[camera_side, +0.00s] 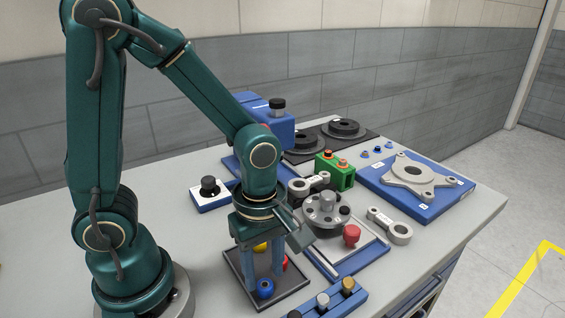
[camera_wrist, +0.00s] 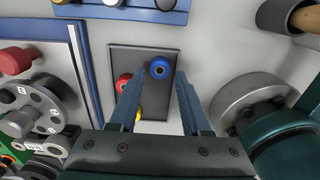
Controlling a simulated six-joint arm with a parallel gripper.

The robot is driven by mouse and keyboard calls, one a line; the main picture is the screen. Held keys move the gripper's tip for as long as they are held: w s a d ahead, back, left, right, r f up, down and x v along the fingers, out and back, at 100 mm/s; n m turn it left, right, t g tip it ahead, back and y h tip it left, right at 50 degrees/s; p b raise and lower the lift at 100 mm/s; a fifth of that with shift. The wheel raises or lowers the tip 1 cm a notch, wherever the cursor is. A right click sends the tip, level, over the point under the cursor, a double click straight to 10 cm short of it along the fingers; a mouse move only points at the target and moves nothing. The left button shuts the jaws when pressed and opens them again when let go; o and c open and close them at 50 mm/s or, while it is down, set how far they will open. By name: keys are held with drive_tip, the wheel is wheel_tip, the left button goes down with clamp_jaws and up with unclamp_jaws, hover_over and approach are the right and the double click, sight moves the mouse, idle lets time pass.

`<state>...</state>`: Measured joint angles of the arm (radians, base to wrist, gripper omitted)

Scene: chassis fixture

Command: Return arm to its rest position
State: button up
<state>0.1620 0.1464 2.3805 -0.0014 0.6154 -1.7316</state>
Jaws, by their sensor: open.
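My gripper (camera_side: 262,270) points straight down over a small dark tray (camera_side: 236,272) on the table. Its two blue fingers are apart with nothing between them; they also show in the wrist view (camera_wrist: 160,84). The tray, also in the wrist view (camera_wrist: 122,58), holds a blue round piece (camera_wrist: 158,68), a red one (camera_wrist: 123,82) and a yellow one (camera_wrist: 138,113). In the side view the fingers partly hide the red and yellow pieces, and I cannot tell whether the fingertips touch the tray. My arm is bent forward and down from its base.
A grey round fixture with a red knob (camera_side: 351,235) stands right of the tray. A blue rack with several knobs (camera_side: 324,302) is in front. A white box with a black knob (camera_side: 209,190) and a blue block (camera_side: 268,130) stand behind. A green block (camera_side: 335,171) and blue plate (camera_side: 420,207) lie farther right.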

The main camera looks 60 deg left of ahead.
drive_tip(key=shift+f, duration=1.2)
clamp_jaws()
drive_tip(key=shift+r, duration=1)
drive_tip(key=shift+r, duration=0.1)
drive_tip(key=shift+r, duration=1.45)
